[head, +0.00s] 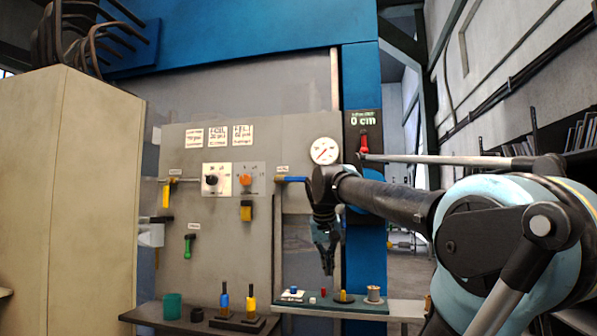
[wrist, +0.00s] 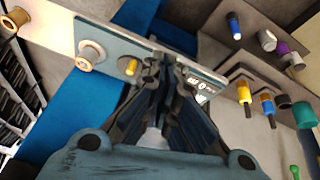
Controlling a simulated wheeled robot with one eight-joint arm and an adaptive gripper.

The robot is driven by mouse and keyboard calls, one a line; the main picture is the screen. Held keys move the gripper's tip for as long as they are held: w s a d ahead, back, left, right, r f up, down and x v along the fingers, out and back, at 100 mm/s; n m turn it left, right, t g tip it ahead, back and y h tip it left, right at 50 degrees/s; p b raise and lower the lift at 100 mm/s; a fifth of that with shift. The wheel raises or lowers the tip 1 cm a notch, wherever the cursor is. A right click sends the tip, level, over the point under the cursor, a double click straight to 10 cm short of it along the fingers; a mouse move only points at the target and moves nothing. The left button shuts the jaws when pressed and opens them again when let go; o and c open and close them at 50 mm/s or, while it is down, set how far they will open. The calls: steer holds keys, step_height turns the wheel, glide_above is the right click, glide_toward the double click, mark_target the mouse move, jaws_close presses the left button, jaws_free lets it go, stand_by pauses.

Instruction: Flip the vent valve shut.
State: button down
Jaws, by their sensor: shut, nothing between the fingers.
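My gripper (head: 328,266) is shut and empty, pointing down above the narrow shelf, in front of the panel's right edge. Its shut fingers also show in the wrist view (wrist: 166,68). The grey panel (head: 215,280) carries several coloured handles: a blue lever (head: 291,179) lying level, a yellow handle (head: 168,219) hanging at the left, another yellow handle (head: 246,212) hanging below the dials, and a green one (head: 188,246) hanging lower. A red lever (head: 364,143) stands upright on the blue post. The labels are too small to read, so I cannot tell which is the vent valve.
A pressure gauge (head: 324,151) sits above my wrist. The narrow green shelf (head: 325,304) holds small parts and a spool (head: 374,293). A lower bench (head: 150,313) holds a green cup (head: 172,306) and blue and yellow-handled tools. A beige cabinet (head: 70,190) stands left.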

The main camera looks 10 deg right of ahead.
steer(key=w+a+r+m+t, duration=0.1)
steer(key=w+r, duration=0.4)
steer(key=r, duration=0.9)
steer(key=w+a+r+t, duration=0.2)
steer(key=w+a+r, duration=0.2)
steer(key=r, duration=1)
steer(key=w+a+r+m+t+h, duration=0.1)
steer(key=w+a+r, duration=0.2)
steer(key=w+r, duration=0.4)
step_height(320, 180, up, 8)
steer(key=shift+w+a+r+m+t, duration=0.1)
steer(key=shift+w+a+m+t, duration=0.05)
steer(key=shift+w+m+t, duration=0.2)
glide_above(297, 179)
steer(key=f, duration=0.4)
steer(key=d+f, duration=0.1)
steer(key=f, duration=0.2)
step_height(297, 179, down, 3)
steer(key=shift+r, duration=0.15)
steer(key=shift+a+f, duration=0.1)
steer(key=shift+f, duration=0.65)
steer(key=shift+a+f, duration=0.1)
steer(key=shift+a, duration=0.05)
